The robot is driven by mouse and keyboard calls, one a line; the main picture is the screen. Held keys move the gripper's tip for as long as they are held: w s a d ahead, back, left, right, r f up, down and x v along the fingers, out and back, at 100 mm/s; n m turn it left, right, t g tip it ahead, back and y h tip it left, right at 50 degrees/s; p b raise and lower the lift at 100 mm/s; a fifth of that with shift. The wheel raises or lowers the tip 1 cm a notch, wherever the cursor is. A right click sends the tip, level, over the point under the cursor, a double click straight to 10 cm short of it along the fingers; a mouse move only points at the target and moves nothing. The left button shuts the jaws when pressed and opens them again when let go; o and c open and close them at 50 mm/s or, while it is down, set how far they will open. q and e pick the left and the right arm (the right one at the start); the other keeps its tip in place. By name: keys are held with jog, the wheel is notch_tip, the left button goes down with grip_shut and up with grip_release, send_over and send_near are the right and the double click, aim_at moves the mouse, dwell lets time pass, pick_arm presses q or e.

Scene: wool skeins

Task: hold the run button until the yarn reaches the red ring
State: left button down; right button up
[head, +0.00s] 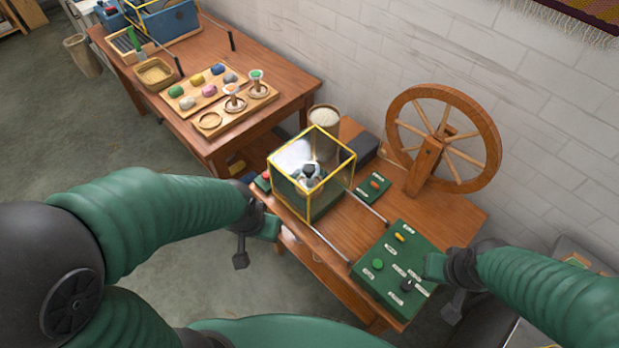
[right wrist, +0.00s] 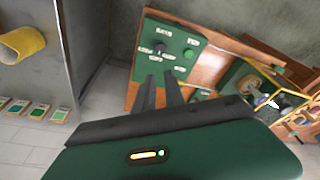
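A green control panel (head: 397,270) lies on the right part of the wooden bench. It carries a green button (head: 378,264), a black knob (head: 407,285) and a yellow switch (head: 399,238); its labels are too small to read. The panel also shows in the right wrist view (right wrist: 172,38). My right gripper (head: 452,305) is beside the panel's right edge; its two dark fingers (right wrist: 160,90) are apart and empty. My left gripper (head: 240,260) hangs at the bench's front left, apart from the box. White yarn (head: 308,174) is inside a yellow-framed clear box (head: 312,207). I cannot make out a red ring.
A wooden spinning wheel (head: 443,138) stands behind the panel. A smaller green panel (head: 374,188) with an orange switch sits by the box. A red button (head: 265,176) is at the box's left. Another table (head: 200,138) at the back left holds coloured skeins. Grey floor is open on the left.

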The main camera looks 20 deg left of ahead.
grip_shut()
dwell(1.4)
